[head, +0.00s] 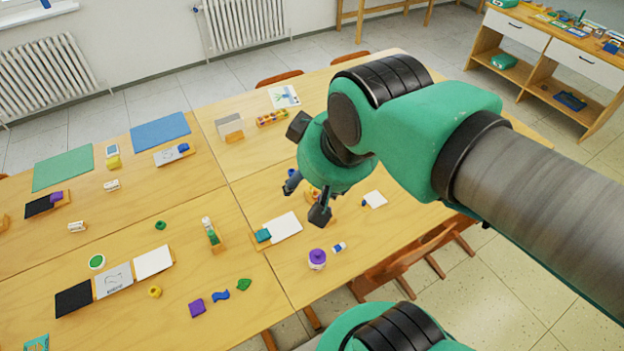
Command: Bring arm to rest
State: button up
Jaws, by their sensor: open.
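My arm reaches in from the right over the joined wooden tables (265,178). My gripper (306,202) hangs above the right-hand part of the tables with its dark fingers spread apart. Nothing shows between the fingers. Part of a wooden item with small coloured pieces lies behind the fingers and is mostly hidden. A white sheet with a teal block (263,236) lies to the left below the gripper. A jar with a purple lid (317,258) stands below it.
Blue (160,131) and green (64,167) mats lie at the back left. Several small clay pieces, cards and trays are spread over the tables. A wooden chair (408,262) stands at the near right edge. A shelf unit (545,65) stands at the upper right.

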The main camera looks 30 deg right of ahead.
jog(key=shift+s+f, duration=0.15)
jog(key=shift+s, duration=0.05)
jog(key=shift+f+b, duration=1.45)
jog(key=shift+b, duration=0.05)
dwell(0.6)
